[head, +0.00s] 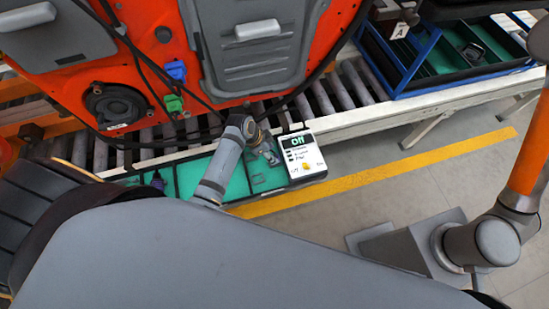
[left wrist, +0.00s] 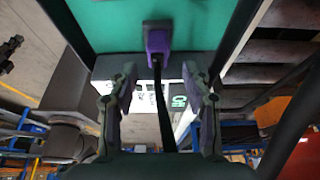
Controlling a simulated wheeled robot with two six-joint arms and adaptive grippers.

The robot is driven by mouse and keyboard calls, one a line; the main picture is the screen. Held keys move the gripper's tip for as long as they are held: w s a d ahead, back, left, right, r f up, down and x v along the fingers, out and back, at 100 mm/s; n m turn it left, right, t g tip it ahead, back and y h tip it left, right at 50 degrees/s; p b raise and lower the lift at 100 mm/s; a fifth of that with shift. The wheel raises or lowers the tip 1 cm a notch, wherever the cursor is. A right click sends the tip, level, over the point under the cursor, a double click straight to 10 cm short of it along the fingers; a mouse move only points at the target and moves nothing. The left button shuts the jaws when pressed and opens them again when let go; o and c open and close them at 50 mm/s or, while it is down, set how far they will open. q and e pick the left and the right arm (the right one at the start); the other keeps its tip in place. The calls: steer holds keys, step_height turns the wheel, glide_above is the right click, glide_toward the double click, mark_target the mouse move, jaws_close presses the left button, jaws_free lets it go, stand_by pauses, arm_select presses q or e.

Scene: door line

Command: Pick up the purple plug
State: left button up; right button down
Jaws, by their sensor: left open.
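My left gripper (head: 268,152) is to the right of the plug in the head view, above the tray by the white tester. In the left wrist view my left gripper (left wrist: 160,92) has its fingers apart, with nothing gripped.
The white tester (head: 302,157) reads "Off" at the tray's right end. An orange door (head: 150,30) with a blue plug (head: 176,70), a green plug (head: 173,103) and hanging black cables stands behind. A blue-framed crate (head: 405,75) sits on the roller conveyor (head: 345,88).

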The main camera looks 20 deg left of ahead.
arm_select(q)
steer(key=x, duration=0.4)
steer(key=shift+s+f, duration=0.1)
steer(key=shift+s, duration=0.05)
steer(key=c, duration=1)
